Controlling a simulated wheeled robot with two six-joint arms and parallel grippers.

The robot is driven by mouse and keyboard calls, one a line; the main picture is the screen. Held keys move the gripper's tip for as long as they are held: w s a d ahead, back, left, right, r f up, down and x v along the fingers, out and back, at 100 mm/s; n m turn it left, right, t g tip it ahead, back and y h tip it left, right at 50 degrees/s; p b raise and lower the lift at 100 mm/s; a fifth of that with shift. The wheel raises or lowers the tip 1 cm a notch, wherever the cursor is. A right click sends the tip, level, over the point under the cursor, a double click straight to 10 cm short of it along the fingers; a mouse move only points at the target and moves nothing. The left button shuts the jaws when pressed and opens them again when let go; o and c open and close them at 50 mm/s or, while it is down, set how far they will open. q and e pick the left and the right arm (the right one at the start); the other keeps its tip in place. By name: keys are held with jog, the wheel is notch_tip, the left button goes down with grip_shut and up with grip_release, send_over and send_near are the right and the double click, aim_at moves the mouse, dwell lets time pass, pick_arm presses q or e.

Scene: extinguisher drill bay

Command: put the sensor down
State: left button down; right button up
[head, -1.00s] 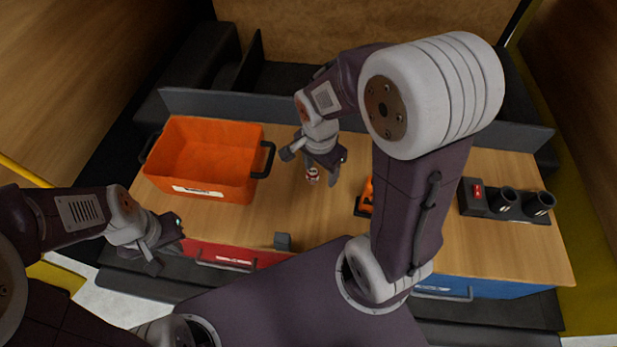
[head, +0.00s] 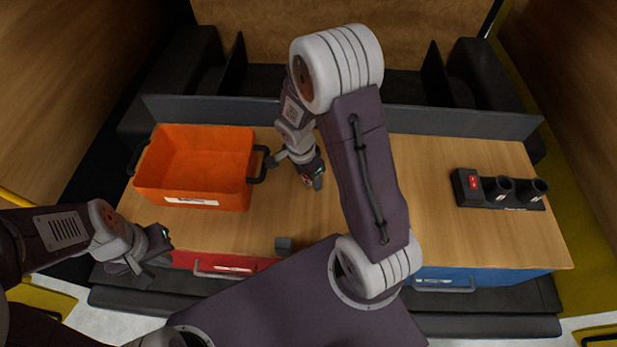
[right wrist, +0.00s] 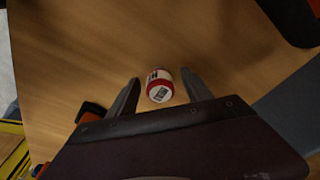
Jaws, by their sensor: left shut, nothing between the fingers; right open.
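The sensor is probably the small red and white cylinder (right wrist: 159,87) in the right wrist view. It lies over the wooden surface, between the spread fingers of my right gripper (right wrist: 157,95), with gaps on both sides. In the head view my right gripper (head: 297,172) is low over the worktop, right of the orange bin, and nearly hides the cylinder. My left gripper (head: 145,266) is shut and empty by the worktop's front left edge.
The orange bin (head: 205,197) with black handles stands at the left. A black holder with two cups (head: 500,190) is at the right. A red drawer (head: 215,264) and a blue drawer (head: 480,280) are in front.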

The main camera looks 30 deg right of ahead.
jog(key=shift+d+f, duration=0.2)
jog(key=shift+f, duration=0.35)
jog(key=shift+a, duration=0.15)
jog(key=shift+c, duration=0.9)
jog(key=c, duration=1)
grip_shut()
jog(key=shift+r, duration=0.1)
notch_tip(320, 180, up, 10)
